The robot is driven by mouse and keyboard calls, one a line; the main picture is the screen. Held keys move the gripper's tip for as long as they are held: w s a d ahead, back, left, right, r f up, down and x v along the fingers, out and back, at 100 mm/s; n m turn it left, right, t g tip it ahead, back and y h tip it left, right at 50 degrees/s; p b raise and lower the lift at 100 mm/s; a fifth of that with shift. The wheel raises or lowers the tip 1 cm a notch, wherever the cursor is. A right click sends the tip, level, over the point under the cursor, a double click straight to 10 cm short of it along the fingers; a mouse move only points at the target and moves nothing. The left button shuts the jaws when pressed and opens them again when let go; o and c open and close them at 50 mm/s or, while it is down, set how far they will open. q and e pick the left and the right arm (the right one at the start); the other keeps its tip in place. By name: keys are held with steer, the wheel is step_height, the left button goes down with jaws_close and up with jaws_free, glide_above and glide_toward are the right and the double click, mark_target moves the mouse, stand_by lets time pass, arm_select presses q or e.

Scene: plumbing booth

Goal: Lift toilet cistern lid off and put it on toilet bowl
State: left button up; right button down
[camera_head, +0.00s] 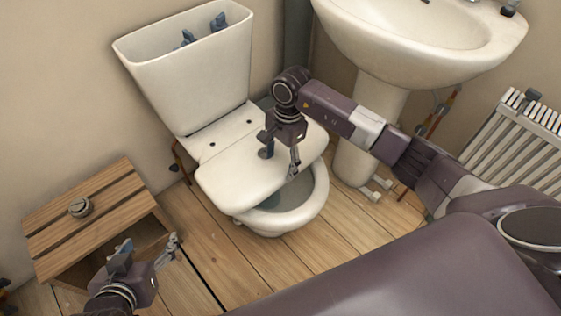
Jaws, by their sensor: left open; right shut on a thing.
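The white cistern lid (232,172) lies across the toilet bowl (305,205), tilted in the picture and covering most of its opening; the front of the bowl stays uncovered. The toilet cistern (200,85) is open at the top, with blue-grey fittings inside. My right gripper (281,158) is shut on the lid near its right front part, one finger over its top and the other at its front edge. Whether the lid fully rests on the bowl is hard to tell. My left gripper (147,253) is open and empty at the lower left, away from the toilet.
A washbasin (425,35) on a pedestal (370,130) is right of the toilet. A white radiator (520,140) is at the far right.

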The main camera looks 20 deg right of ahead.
steer(key=shift+w+f+b, duration=0.2)
steer(key=shift+b, duration=0.1)
steer(key=shift+f, duration=0.3)
arm_select(q)
steer(key=w+d+r+t+h+b, duration=0.1)
steer(key=w+d+r+t, duration=0.1)
steer(key=w+r+t, duration=0.3)
steer(key=shift+w+d+r+h, duration=0.35)
steer(key=shift+w+r, duration=0.3)
steer(key=shift+r, duration=1.3)
arm_select(e)
steer(key=shift+f, duration=0.55)
steer(key=c, duration=0.7)
jaws_free()
steer(key=shift+s, duration=0.1)
steer(key=shift+o, duration=0.5)
steer(key=shift+f, duration=0.1)
